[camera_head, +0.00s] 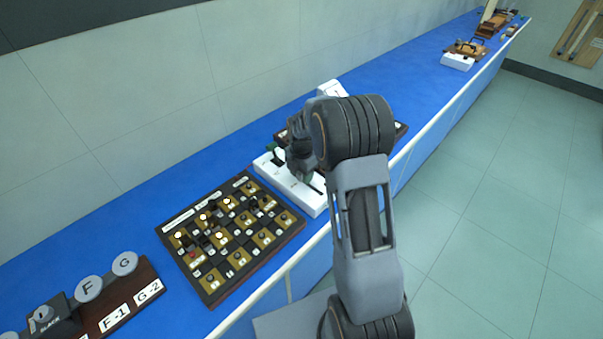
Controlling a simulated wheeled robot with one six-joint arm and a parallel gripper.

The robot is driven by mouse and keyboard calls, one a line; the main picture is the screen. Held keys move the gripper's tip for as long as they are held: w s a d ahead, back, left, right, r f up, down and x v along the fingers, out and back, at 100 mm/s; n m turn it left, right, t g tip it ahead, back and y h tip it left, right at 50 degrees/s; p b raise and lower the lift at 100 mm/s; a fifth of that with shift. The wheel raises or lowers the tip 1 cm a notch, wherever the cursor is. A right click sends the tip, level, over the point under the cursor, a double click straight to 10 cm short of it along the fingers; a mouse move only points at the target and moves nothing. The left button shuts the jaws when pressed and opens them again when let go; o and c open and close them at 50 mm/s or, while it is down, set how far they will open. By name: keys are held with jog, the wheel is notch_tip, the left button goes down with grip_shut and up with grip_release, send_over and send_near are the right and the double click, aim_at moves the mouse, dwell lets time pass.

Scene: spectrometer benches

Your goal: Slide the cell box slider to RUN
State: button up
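A white box (286,186) with dark slots in its top sits on the blue bench, mostly in the open left of my arm. It looks like the cell box, but I cannot read a RUN mark on it. A dark, greenish knob (276,156) stands at its left part. Another dark slot (315,187) shows at its right part. My gripper (304,176) points down over the box's right part, close to that slot. My wrist and fingers hide the slider there. I cannot tell whether the fingers touch it or how far apart they are.
A dark board (212,282) with gold squares and several lit lamps lies left of the box. A wooden rack (146,277) with round F and G discs stands at the lower left. Another dark-edged board (401,131) is partly hidden behind my arm.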

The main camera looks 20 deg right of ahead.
notch_tip(320, 180, up, 14)
jog(key=b, duration=0.1)
dwell(0.6)
jog(key=shift+f, duration=0.1)
dwell(0.3)
jog(key=s+a+m+t, duration=0.2)
jog(key=s+a+m, duration=0.1)
jog(key=s+m, duration=0.8)
jog(key=s+a+r+m+t, duration=0.1)
jog(key=s+a+m+t, duration=0.1)
jog(key=s+m, duration=0.8)
jog(key=shift+s+a+r+m, duration=0.15)
jog(key=shift+s+a+m, duration=0.3)
jog(key=shift+m, duration=0.55)
